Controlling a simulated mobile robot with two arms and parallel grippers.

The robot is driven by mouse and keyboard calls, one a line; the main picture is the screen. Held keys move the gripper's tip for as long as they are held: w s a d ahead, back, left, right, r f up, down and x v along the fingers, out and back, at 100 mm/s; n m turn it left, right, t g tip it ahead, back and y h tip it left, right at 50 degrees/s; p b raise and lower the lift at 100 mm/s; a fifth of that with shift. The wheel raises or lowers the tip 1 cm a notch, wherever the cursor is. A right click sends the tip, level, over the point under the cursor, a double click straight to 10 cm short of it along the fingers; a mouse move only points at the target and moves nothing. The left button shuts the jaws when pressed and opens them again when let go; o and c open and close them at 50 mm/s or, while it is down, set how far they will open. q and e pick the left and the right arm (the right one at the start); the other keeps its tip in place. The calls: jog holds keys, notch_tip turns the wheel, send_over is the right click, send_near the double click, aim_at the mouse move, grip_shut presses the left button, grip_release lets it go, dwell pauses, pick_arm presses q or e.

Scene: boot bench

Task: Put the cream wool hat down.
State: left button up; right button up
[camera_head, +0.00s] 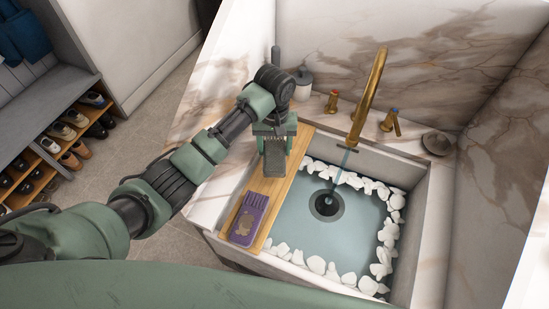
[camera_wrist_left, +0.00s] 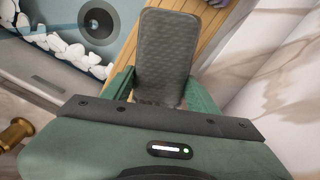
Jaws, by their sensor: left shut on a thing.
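No cream wool hat shows in either view. My left gripper (camera_head: 275,143) is over the wooden board at the left side of the sink. It is shut on a dark grey, flat, textured piece (camera_head: 274,160). In the left wrist view this grey piece (camera_wrist_left: 164,58) stands out from between the green fingers, with a rounded far end. I cannot tell whether it touches the board. My right gripper is not in view.
The wooden board (camera_head: 293,161) spans the sink (camera_head: 425,215), with a purple item (camera_head: 249,220) on its near end. White stones (camera_head: 317,265) line the basin around a dark drain (camera_head: 326,205). A brass tap (camera_head: 369,95) runs water. A shoe rack (camera_head: 50,155) stands far left.

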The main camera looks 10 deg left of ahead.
aim_at(275, 147)
pick_arm(q)
jog(key=shift+f, duration=2.9)
jog(key=o, duration=1.4)
jog(key=shift+f, duration=0.1)
notch_tip(275, 147, up, 12)
jog(key=shift+r+b, duration=0.15)
jog(key=shift+b, duration=0.2)
